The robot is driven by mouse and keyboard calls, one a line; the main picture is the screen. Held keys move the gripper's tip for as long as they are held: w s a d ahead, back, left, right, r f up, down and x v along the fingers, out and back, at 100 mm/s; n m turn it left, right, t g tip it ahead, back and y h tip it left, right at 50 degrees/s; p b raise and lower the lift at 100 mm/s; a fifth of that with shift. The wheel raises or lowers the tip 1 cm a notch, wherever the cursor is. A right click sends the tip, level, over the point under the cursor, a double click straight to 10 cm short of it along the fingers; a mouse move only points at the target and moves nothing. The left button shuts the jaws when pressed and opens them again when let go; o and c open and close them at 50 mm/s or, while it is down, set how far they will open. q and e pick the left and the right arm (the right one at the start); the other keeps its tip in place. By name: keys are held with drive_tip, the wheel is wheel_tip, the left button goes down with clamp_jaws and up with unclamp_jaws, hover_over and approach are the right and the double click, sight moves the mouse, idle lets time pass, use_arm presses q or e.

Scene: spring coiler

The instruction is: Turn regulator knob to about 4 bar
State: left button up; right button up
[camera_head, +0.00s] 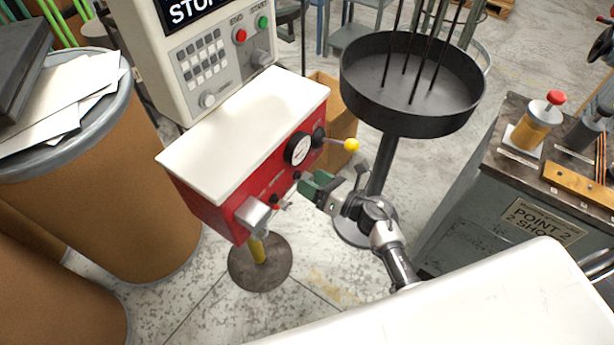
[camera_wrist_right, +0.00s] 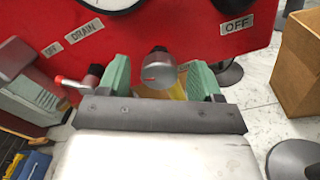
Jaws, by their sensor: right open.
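The red regulator box (camera_head: 215,205) with a white top stands on a yellow post. Its round pressure gauge (camera_head: 299,150) faces right in the head view; the needle is too small to read. In the wrist view only the gauge's lower rim (camera_wrist_right: 112,3) shows. The silver regulator knob (camera_wrist_right: 158,72), with a red mark, sits below the gauge. My right gripper (camera_head: 311,184) is at the box front. In the wrist view its green fingers (camera_wrist_right: 160,72) are open, one on each side of the knob, with gaps visible. My left gripper is not in view.
A yellow-ball lever (camera_head: 351,145) sticks out right of the gauge. A small red-tipped lever (camera_wrist_right: 72,82) is near the left finger, by the DRAIN label (camera_wrist_right: 83,31). A black round pan (camera_head: 412,85) on a stand is behind. A grey bench (camera_head: 470,195) stands right.

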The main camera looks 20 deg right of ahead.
drive_tip(key=shift+x, duration=0.95)
use_arm(q)
drive_tip(key=shift+w+a+r, duration=0.1)
drive_tip(key=shift+w+a, duration=0.1)
drive_tip(key=shift+w, duration=0.25)
use_arm(e)
drive_tip(key=c, duration=0.9)
use_arm(q)
drive_tip(key=shift+s, duration=0.25)
